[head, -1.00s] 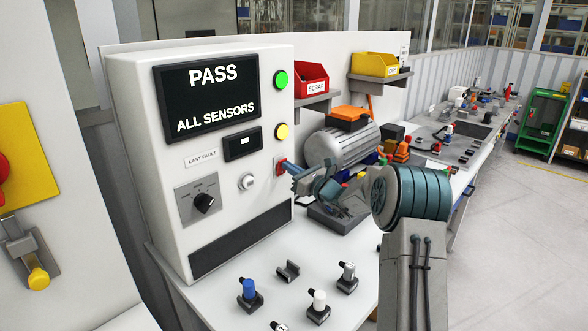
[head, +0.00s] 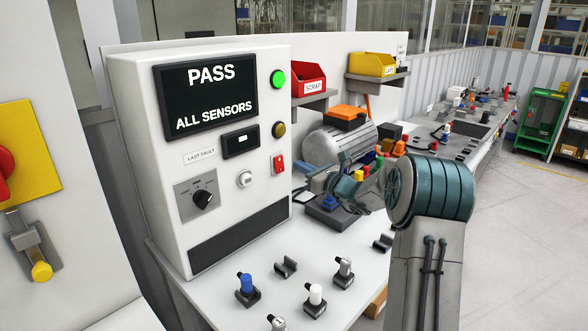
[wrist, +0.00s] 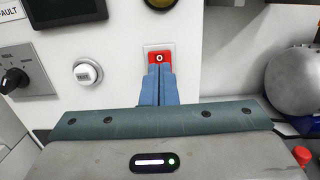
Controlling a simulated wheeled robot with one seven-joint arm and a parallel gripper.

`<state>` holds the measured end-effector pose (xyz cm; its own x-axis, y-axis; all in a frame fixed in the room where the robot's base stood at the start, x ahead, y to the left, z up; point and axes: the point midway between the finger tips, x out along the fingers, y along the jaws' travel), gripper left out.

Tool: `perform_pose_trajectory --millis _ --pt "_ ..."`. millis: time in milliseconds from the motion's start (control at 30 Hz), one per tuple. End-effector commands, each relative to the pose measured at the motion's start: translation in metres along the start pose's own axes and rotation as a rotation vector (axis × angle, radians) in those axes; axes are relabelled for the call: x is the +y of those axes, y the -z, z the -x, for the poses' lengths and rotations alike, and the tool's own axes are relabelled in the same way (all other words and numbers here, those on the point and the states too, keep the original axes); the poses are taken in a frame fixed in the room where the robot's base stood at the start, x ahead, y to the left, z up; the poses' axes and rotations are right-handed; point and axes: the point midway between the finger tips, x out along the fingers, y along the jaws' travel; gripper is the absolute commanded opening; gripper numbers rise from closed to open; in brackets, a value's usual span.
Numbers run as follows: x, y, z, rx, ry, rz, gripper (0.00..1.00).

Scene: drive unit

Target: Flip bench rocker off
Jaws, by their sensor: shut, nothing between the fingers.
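The bench rocker (head: 279,164) is a small red switch on the front of the white test cabinet (head: 140,150), low on its right side. In the wrist view the rocker (wrist: 160,57) shows a white O at its top. The blue fingers of my gripper (wrist: 160,69) are shut, with nothing between them, and cover the rocker's lower part in that view. In the head view the whole rocker is uncovered. My gripper stands off to its right there, apart from it.
A green lamp (head: 278,79) is lit and an amber lamp (head: 279,130) looks dull. A white round knob (head: 244,180) and a black selector (head: 203,199) are left of the rocker. Several small posts stand on the bench (head: 225,305). A grey motor (head: 340,143) is behind my gripper.

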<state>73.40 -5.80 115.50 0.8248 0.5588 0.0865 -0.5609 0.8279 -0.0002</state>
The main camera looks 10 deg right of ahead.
Motion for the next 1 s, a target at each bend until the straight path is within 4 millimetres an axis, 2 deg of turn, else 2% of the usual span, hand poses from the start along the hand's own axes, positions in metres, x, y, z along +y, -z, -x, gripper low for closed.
perform_pose_trajectory --millis 33,200,400,1000 --pt "0.0 0.0 0.013 -0.001 0.002 0.001 0.0" --pt "-0.005 -0.009 0.051 0.0 0.011 0.002 0.0" --pt "-0.004 -0.016 0.075 0.0 0.01 0.0 0.0" --pt "0.0 -0.018 0.078 0.004 -0.001 0.005 0.0"
